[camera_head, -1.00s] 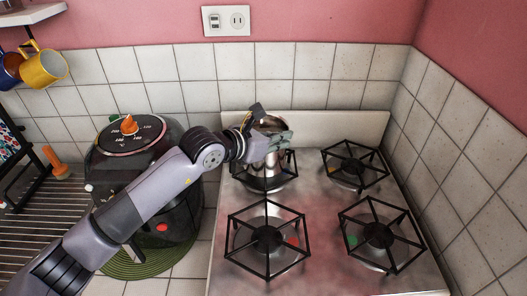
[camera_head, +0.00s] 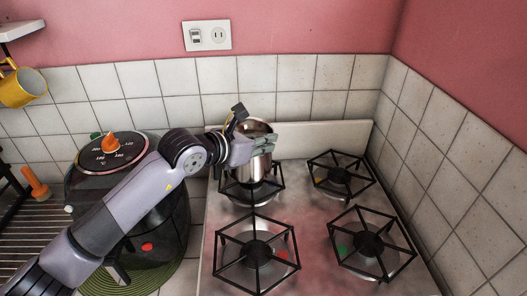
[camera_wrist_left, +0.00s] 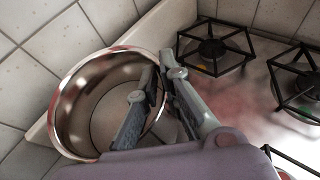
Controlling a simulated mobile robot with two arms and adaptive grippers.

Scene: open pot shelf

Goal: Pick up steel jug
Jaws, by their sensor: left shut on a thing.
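The steel jug (camera_head: 255,170) is a shiny, open-topped vessel, roughly upright over the back left burner. My left gripper (camera_head: 264,144) is at its upper right side. In the left wrist view, my left gripper (camera_wrist_left: 159,77) is shut on the wall of the jug (camera_wrist_left: 72,90), with one finger inside the rim and the other outside. The jug looks empty. Whether its base touches the grate is hard to tell. My right gripper is not in view.
The steel stove (camera_head: 312,222) has several black burner grates, the others bare. A dark round cooker (camera_head: 165,225) on a green mat stands left, under my left arm. A yellow mug (camera_head: 20,88) hangs at far left. Tiled walls close the back and right.

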